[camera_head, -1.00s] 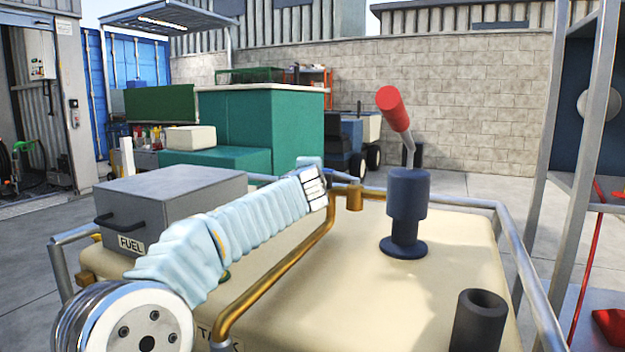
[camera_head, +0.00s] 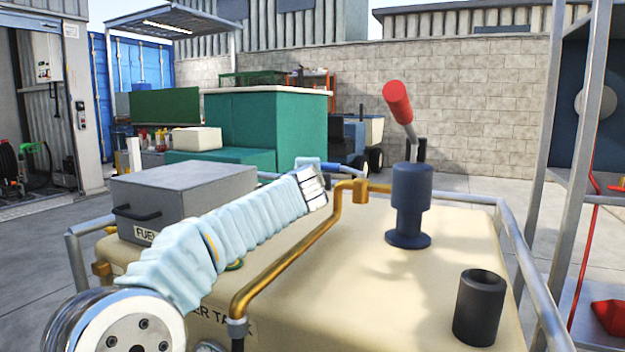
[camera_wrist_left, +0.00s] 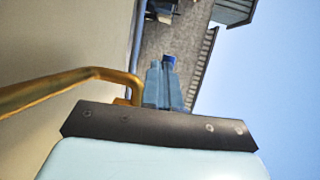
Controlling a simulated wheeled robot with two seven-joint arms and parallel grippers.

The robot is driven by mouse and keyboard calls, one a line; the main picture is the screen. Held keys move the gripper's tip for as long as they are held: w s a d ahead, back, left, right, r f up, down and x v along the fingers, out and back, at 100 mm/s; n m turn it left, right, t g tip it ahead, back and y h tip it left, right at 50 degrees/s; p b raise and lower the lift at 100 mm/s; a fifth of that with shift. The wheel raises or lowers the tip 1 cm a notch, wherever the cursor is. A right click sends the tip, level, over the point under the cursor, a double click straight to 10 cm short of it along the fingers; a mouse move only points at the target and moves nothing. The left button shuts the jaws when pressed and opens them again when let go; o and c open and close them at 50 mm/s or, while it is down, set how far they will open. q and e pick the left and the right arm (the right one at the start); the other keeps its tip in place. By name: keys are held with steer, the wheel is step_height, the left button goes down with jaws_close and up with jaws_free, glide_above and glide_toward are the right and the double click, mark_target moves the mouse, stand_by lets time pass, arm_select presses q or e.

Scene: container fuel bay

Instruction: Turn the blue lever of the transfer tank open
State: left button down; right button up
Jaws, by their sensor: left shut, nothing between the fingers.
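The transfer tank (camera_head: 330,290) is a cream block filling the lower middle of the head view. A blue bar, apparently the lever (camera_head: 345,170), shows at its far edge behind the brass pipe (camera_head: 290,262); the sleeve and gripper hide part of it. My left arm reaches over the tank in a pale blue sleeve, with the left gripper (camera_head: 318,178) beside the bar. In the left wrist view the gripper's fingers (camera_wrist_left: 163,85) are shut together and empty. A small bright blue patch (camera_wrist_left: 169,60) shows at their tips; I cannot tell whether they touch the lever. My right gripper is out of view.
A dark valve post with a red handle (camera_head: 397,101) stands on the tank, with a dark open tube (camera_head: 480,308) at front right. A grey fuel box (camera_head: 185,195) is at left. Grey rails (camera_head: 535,270) edge the tank.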

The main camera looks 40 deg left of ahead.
arm_select(q)
steer(key=s+d+r, duration=0.1)
steer(key=s+d, duration=0.1)
steer(key=s, duration=0.6)
steer(key=shift+s+d+b, duration=0.3)
steer(key=shift+b, duration=0.1)
